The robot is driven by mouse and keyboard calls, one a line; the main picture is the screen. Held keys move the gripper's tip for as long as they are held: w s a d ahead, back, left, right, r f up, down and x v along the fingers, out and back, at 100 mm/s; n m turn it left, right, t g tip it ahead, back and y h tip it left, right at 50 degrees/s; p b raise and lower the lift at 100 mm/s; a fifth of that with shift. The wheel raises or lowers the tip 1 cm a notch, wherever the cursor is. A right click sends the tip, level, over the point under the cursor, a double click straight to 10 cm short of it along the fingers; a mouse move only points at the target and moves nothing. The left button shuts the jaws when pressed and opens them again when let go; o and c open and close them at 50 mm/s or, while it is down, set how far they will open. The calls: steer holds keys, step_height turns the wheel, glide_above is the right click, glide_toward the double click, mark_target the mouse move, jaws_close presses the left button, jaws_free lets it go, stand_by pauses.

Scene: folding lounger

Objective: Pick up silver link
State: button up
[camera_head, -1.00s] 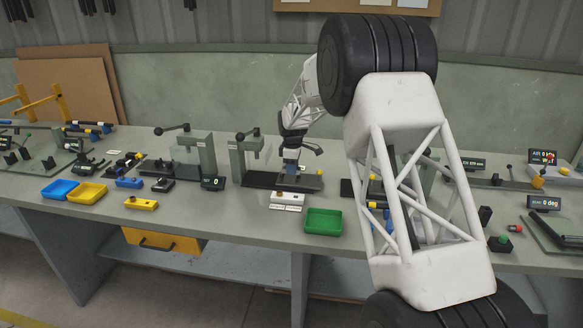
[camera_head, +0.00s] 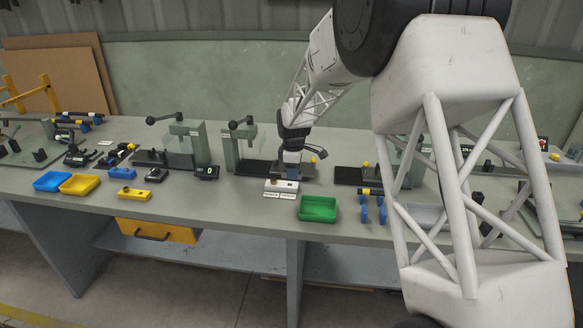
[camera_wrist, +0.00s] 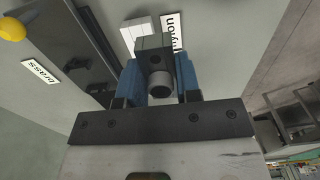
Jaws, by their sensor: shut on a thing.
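My gripper (camera_wrist: 159,76) is shut, with its blue fingers either side of a grey metal piece that looks like the silver link (camera_wrist: 154,48). This piece has a squared body with a small hole and a round cylindrical end facing the wrist camera. In the head view my gripper (camera_head: 291,172) points down over the bench, right behind a white block (camera_head: 281,186). The held piece is too small and covered to make out there. I cannot tell whether it touches anything below.
A green tray (camera_head: 318,209) stands right of the white block. A black-based press (camera_head: 232,150) stands left of the gripper. "Brass" (camera_wrist: 41,73) and "nylon" (camera_wrist: 174,33) labels lie on the bench. Blue (camera_head: 52,181) and yellow (camera_head: 79,184) trays stand farther left.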

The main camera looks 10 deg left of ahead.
steer(key=shift+s+d, duration=0.2)
steer(key=shift+s, duration=0.3)
stand_by(0.3)
